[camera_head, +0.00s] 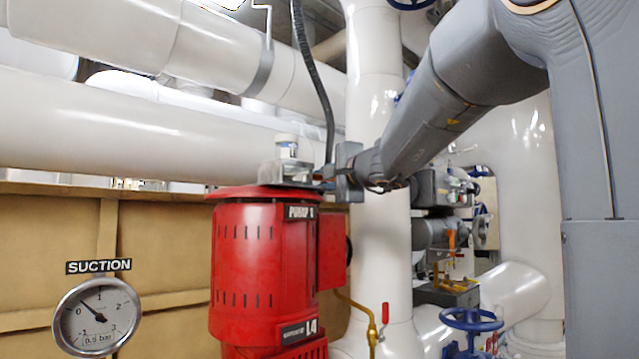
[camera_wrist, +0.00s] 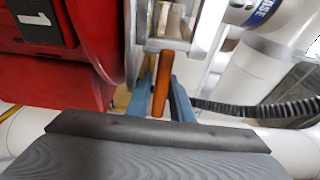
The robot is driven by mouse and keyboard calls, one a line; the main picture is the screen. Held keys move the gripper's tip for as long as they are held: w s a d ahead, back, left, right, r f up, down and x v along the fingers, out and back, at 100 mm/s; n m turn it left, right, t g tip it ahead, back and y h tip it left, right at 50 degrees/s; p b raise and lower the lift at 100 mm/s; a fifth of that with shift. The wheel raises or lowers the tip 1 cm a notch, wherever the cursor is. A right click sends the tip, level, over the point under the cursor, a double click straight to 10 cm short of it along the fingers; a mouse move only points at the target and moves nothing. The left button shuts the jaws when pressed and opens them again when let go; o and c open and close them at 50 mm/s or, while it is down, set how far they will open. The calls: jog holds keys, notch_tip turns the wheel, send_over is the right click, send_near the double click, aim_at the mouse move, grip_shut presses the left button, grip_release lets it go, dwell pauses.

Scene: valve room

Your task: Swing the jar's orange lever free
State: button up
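The jar (camera_head: 293,147), glass with a white lid, stands on top of the red pump in the head view. In the wrist view its clear side and metal fittings fill the upper middle, partly cut off. The orange lever (camera_wrist: 162,83) shows there upright, between the two blue-grey fingers of my gripper (camera_wrist: 162,95). I cannot tell whether the fingers touch it or leave a narrow gap. In the head view my gripper (camera_head: 333,176) reaches in from the right beside the jar's base, and the lever is mostly hidden there.
The red pump (camera_head: 262,265) stands below the jar; it also shows in the wrist view (camera_wrist: 75,50). A black ribbed hose (camera_head: 314,75) hangs close behind my gripper. White pipes (camera_head: 130,130) surround the spot. A suction gauge (camera_head: 97,316) is at lower left, a blue handwheel (camera_head: 471,320) at lower right.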

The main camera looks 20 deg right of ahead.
jog(key=s+b, duration=0.1)
jog(key=s, duration=0.5)
jog(key=shift+s+d, duration=0.25)
